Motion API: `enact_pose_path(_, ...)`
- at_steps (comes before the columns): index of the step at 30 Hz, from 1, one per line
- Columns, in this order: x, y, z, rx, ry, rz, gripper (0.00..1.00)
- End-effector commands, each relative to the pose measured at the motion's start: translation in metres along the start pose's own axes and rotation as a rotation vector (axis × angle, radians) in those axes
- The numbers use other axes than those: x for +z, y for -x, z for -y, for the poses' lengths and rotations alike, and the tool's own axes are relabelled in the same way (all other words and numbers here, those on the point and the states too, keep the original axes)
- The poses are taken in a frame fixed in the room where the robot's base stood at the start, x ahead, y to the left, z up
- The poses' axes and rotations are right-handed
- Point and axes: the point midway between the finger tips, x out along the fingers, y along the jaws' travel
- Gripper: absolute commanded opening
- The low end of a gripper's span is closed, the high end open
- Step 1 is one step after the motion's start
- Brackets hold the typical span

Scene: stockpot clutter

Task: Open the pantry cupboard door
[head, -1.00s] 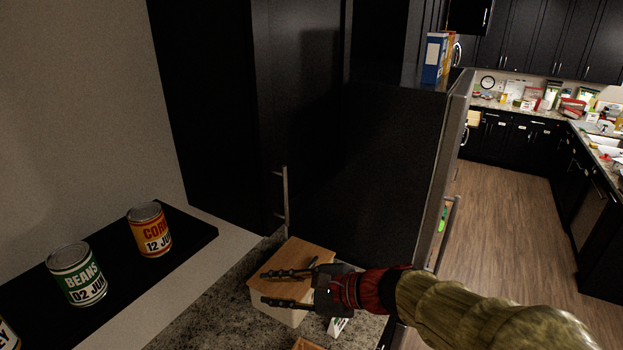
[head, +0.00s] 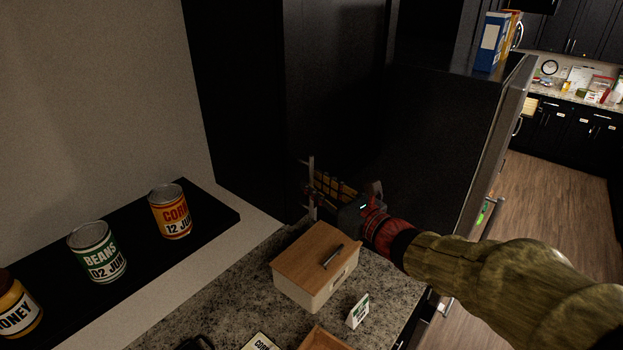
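The black pantry cupboard door (head: 335,80) stands tall behind the counter and looks closed. Its upright metal handle (head: 311,165) is low on the door. My gripper (head: 318,190) is at the handle, with its dark fingers reaching left to it. The fingers overlap the handle in the picture. They are dim and small, so I cannot tell if they touch it or have closed around it.
A wooden-lidded box (head: 310,265) stands on the granite counter below my gripper, with a small sign card (head: 358,311) beside it. A dark shelf at left holds cans of beans (head: 97,252) and corn (head: 169,212). The fridge (head: 440,150) stands right of the cupboard.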

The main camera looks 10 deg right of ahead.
Motion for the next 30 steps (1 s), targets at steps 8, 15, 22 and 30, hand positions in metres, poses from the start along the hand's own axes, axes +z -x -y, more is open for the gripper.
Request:
enact_pose_path(8,0.0,-0.02,0.0,-0.001,0.001,0.0,0.24)
enact_pose_path(15,0.0,-0.02,0.001,-0.001,0.001,0.0,0.23)
enact_pose_path(22,0.0,-0.02,0.0,-0.001,0.001,0.0,0.1)
enact_pose_path(30,0.0,-0.02,0.0,-0.001,0.002,0.0,0.0)
